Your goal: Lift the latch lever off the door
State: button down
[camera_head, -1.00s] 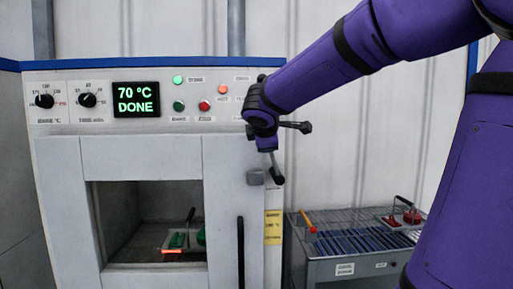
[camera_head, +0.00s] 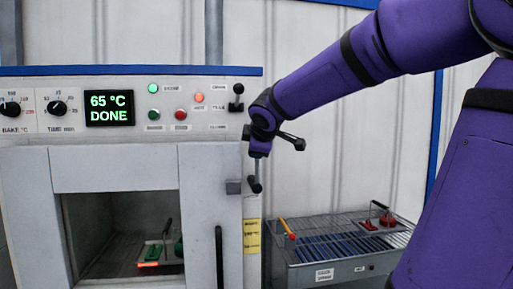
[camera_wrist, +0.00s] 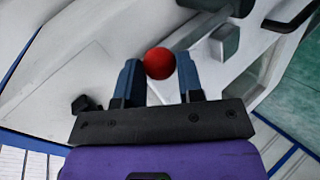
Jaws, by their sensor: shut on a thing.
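My gripper (camera_head: 256,186) points down at the right edge of the oven door (camera_head: 200,215), beside a small grey block (camera_head: 233,187). In the wrist view its two blue fingers (camera_wrist: 160,75) are closed on a red ball knob (camera_wrist: 159,63), which seems to be the end of the latch lever. The knob sits between the fingertips. The lever's arm cannot be made out, and in the head view my gripper hides the knob. The door is shut, with a black vertical handle (camera_head: 219,255). The grey block also shows in the wrist view (camera_wrist: 225,42).
The control panel (camera_head: 70,128) above the door has a black lever (camera_head: 236,98) close to my gripper. A wire rack (camera_head: 335,235) with an orange-handled tool and a red item stands at right. Through the window, a tray with green parts (camera_head: 178,247) shows.

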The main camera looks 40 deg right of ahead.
jog(key=shift+d, duration=0.1)
jog(key=c, duration=0.8)
grip_release()
jog(key=shift+w+d+f, duration=0.1)
jog(key=v, duration=1.1)
jog(key=shift+w, duration=0.1)
jog(key=shift+f, duration=0.1)
jog(key=s+a+f+m+g+y, duration=0.1)
jog(key=s+a+f+m+y, duration=0.1)
jog(key=s+a+f+m, duration=0.1)
jog(key=s+a+f+m+g+y, duration=0.1)
jog(key=s+a+f+m+y, duration=0.1)
jog(key=s+a+f, duration=0.3)
jog(key=s+a+f+m+g+y, duration=0.2)
jog(key=s+a+f+m, duration=0.2)
jog(key=a+f, duration=0.5)
jog(key=shift+s, duration=0.25)
